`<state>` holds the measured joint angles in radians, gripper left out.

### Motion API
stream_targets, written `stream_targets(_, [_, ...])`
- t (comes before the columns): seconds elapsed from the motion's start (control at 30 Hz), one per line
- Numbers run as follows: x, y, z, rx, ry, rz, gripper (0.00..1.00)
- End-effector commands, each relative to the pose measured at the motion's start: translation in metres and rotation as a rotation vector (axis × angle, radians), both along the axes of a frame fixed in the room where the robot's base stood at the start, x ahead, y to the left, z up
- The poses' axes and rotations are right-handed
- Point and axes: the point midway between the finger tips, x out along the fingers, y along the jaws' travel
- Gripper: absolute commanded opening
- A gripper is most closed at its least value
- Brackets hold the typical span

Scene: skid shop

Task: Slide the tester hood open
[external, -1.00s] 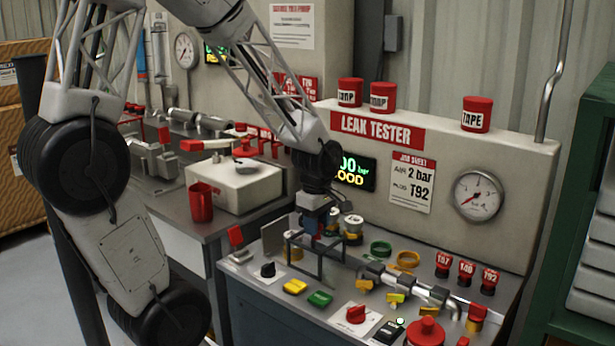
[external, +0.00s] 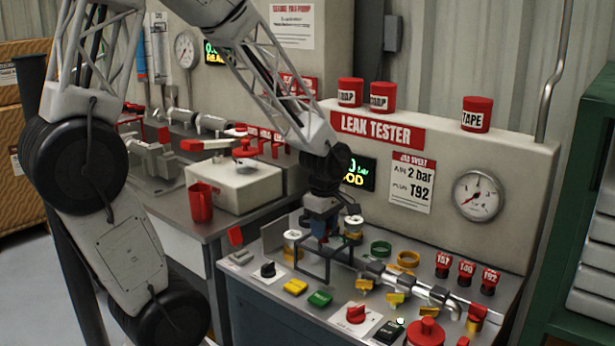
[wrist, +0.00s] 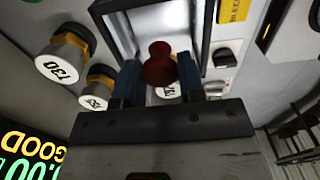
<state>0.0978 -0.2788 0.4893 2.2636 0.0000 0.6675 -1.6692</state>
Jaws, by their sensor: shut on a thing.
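The tester hood (external: 310,254) is a dark-edged, see-through frame on the leak tester's deck. In the wrist view its dark edge (wrist: 207,30) surrounds a pale inside. A red knob (wrist: 159,66) is on the hood. My gripper (external: 322,234) reaches down onto the hood from above. In the wrist view the blue fingers of my gripper (wrist: 160,82) stand on both sides of the knob, shut on it. The exact finger contact is partly hidden. A labelled white fitting (external: 293,236) stands at the hood's left end, and another shows partly behind the knob.
The leak tester's back panel (external: 455,150) rises behind the hood, with a green-yellow display (external: 360,175). Green and yellow rings (external: 381,248) and a silver pipe with valves (external: 410,285) lie to the right. Yellow and green buttons (external: 319,298) and a red knob switch (external: 356,313) are in front.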

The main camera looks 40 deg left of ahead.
Motion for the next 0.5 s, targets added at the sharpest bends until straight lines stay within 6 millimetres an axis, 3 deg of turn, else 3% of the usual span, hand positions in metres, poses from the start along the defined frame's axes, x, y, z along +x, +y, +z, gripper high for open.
stream_targets(0.5, [0.000, -0.017, 0.000, 0.000, 0.000, 0.000, 0.23])
